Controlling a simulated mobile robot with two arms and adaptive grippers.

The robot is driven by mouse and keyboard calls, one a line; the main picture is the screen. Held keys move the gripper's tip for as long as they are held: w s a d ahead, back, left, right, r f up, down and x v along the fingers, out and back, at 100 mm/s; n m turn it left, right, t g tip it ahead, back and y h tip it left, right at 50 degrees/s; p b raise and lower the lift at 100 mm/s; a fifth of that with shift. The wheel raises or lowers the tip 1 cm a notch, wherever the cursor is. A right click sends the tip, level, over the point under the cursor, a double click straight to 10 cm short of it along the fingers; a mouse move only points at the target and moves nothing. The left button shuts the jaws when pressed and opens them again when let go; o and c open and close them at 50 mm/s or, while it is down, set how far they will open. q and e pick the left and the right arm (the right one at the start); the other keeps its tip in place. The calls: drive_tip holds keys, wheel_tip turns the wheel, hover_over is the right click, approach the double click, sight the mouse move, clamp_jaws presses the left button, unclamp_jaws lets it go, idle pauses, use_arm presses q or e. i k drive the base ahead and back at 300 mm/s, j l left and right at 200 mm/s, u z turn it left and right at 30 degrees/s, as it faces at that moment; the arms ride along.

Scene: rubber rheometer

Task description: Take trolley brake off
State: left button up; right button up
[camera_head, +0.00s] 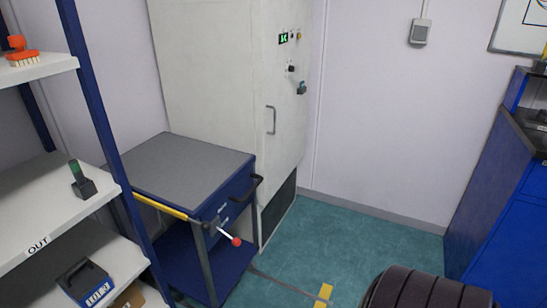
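A blue trolley with a grey top (185,165) stands left of centre, against the pale cabinet. A lever with a red ball knob (236,241) sticks out from its front corner post, pointing down and to the right; it looks like the brake lever. A yellow bar (162,206) runs along the trolley's near side and a black handle (246,193) is on its right end. Neither of my grippers is in view. The trolley's wheels are hidden or out of the picture.
A tall pale cabinet (225,70) with a door handle stands behind the trolley. A shelf rack (40,215) with blue posts partly blocks the trolley's left side. A dark ribbed object (425,290) fills the bottom right. Green floor (370,240) is clear right of the trolley.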

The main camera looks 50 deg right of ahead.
sight(236, 241)
drive_tip(key=z, duration=1.3)
